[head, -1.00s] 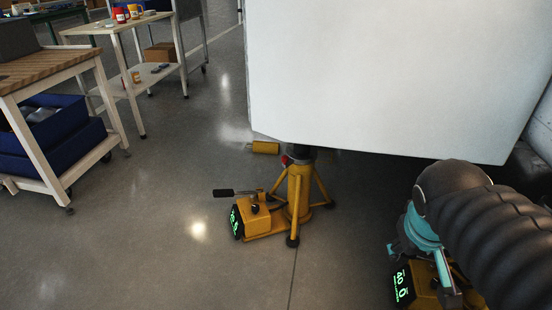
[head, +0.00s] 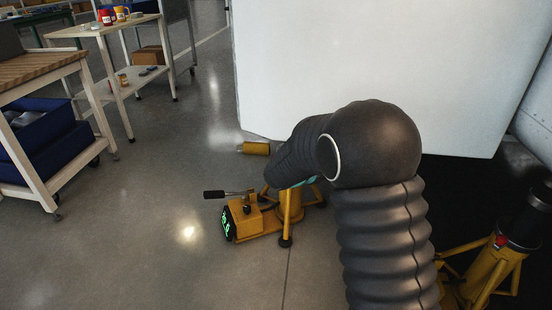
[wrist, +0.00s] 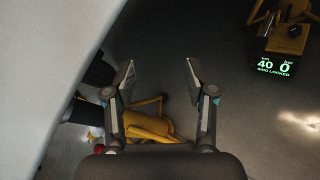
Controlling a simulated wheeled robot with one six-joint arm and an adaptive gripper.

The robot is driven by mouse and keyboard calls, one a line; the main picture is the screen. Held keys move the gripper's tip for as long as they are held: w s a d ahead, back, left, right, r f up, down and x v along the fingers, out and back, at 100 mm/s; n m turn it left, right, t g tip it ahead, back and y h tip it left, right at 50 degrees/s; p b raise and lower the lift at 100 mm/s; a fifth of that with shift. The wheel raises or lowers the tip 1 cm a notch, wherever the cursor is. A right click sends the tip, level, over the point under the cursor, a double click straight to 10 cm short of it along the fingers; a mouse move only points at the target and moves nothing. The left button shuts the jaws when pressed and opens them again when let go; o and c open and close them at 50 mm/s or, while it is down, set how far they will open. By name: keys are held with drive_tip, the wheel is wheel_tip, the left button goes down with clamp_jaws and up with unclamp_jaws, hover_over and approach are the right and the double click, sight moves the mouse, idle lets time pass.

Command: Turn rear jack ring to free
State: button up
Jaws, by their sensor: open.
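Two yellow jacks show in the head view. The farther jack (head: 291,206) stands near the white panel's lower edge, its upper part hidden behind my arm. Its yellow box has a black lever and a green-lit display (head: 227,222), too small to read. The nearer jack (head: 487,272) is at the lower right, with a dark column and a red mark. In the wrist view my gripper (wrist: 160,77) is open and empty. Yellow jack parts (wrist: 150,128) show low between and beside its fingers. A display (wrist: 275,65) at upper right shows 40, 0 and a line ending "LOCKED". I cannot tell which jack is the rear one.
The large white panel (head: 390,70) hangs over the jacks at the right. A yellow cylinder (head: 255,148) lies on the floor behind the farther jack. A wooden bench (head: 40,72) and a shelf cart (head: 105,30) stand at left. The floor between is clear.

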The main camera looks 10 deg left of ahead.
drive_tip(key=w+a+f+n+t+y, duration=0.45)
drive_tip(key=a+f+n, duration=0.25)
drive_tip(key=a, duration=0.4)
drive_tip(key=w+a+f+n+t+y, duration=0.35)
drive_tip(key=w+a+f+n, duration=0.35)
drive_tip(key=a, duration=0.5)
drive_tip(key=shift+h, duration=0.3)
drive_tip(key=w+d, duration=0.1)
drive_tip(key=w, duration=0.6)
drive_tip(key=w+d, duration=0.1)
drive_tip(key=w, duration=0.3)
drive_tip(key=shift+w+d+f, duration=0.2)
drive_tip(key=shift+w+d, duration=0.1)
drive_tip(key=shift+d, duration=0.05)
clamp_jaws()
